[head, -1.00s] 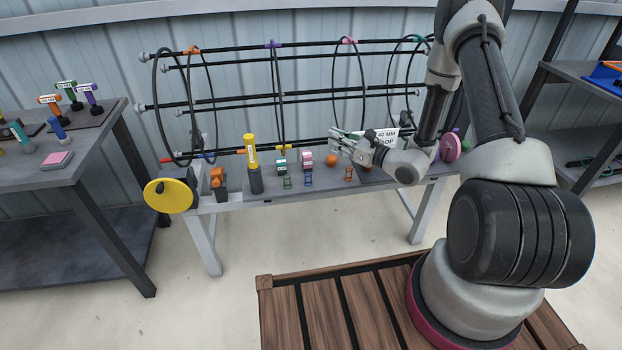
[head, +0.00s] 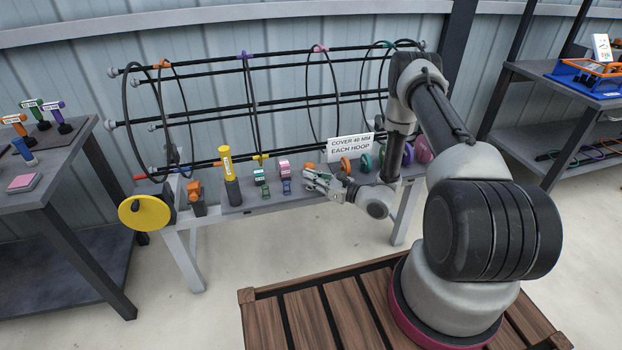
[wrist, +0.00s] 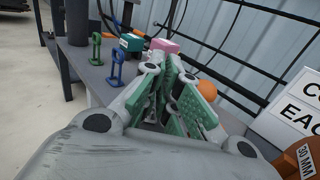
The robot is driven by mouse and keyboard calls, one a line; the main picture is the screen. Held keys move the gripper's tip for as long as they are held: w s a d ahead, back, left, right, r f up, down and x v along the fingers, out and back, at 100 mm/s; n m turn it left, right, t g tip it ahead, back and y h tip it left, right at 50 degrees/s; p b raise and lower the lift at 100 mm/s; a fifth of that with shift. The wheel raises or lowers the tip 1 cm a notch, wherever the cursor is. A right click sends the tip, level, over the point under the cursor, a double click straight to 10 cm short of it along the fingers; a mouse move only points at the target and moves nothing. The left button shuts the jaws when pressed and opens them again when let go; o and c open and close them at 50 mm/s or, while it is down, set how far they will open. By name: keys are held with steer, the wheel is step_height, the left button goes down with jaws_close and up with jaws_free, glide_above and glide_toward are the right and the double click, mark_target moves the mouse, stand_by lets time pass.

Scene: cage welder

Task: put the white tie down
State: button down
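In the wrist view my gripper (wrist: 178,78) shows two fingers with green pads that lean together toward the tips. I cannot tell whether they touch or pinch something thin. I cannot make out a white tie in either view.
The bench (head: 235,208) carries a yellow-topped cylinder (head: 230,172), teal (head: 260,177) and pink blocks (head: 284,168), and a white sign (head: 351,148). A hooped rod cage (head: 250,100) stands behind.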

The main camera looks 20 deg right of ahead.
steer(key=c, duration=2.1)
jaws_free()
steer(key=shift+f, duration=0.15)
steer(key=shift+o, duration=0.9)
